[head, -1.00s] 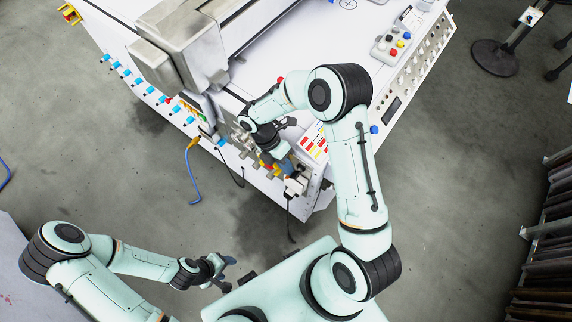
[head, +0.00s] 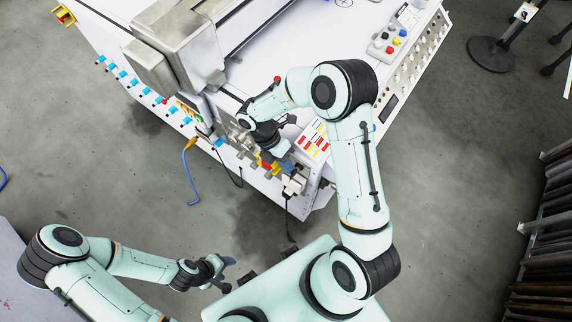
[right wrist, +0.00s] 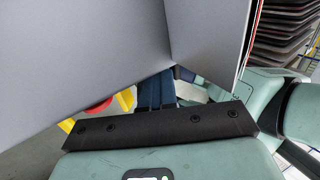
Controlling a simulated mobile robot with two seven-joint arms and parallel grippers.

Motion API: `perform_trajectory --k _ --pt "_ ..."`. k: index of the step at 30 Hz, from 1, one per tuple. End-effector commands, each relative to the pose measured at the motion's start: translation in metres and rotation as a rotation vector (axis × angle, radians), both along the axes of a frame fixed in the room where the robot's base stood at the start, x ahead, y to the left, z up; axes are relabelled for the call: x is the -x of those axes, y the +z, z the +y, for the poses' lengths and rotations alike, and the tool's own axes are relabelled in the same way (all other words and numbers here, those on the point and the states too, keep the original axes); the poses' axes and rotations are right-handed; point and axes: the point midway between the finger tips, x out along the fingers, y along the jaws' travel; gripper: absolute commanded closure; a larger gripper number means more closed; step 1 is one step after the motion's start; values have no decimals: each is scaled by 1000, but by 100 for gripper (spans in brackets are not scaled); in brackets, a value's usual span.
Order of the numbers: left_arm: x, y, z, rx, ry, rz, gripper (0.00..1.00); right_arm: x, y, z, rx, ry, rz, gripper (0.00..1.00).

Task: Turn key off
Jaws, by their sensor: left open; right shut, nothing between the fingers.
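No key can be made out in either view; the spot at my right gripper is small and partly covered by the arm. My right gripper (head: 286,164) is shut and empty at the near corner face of the white machine (head: 262,186). In the right wrist view its dark blue fingers (right wrist: 155,92) sit together close to a large grey panel (right wrist: 85,55), which hides what lies beyond. A red and yellow part (head: 267,166) is beside the gripper. My left gripper (head: 222,274) is open and empty, away from the machine.
Blue-handled fittings (head: 135,83) line the machine's left side. A blue hose (head: 190,175) and dark cables hang from its front edge. A button box (head: 390,40) sits on top at the right. A rack (head: 545,240) stands at far right. Floor between machine and left arm is clear.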

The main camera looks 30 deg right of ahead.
Motion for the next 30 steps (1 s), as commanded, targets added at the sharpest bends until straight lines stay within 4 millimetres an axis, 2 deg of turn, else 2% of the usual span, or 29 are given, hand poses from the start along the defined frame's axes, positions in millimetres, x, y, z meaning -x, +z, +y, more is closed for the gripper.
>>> perform_trajectory --k 9,15,21,30 --pt "-13 14 0 0 0 -15 44 -39 63 16 -5 2 -15 100" --pt "-20 21 0 0 0 -22 44 -57 92 23 -7 1 -18 100" --pt "-22 24 0 0 0 -25 44 -63 103 26 -8 3 -16 100" --pt "-21 23 0 0 0 -25 44 -63 103 27 -8 3 -16 100"
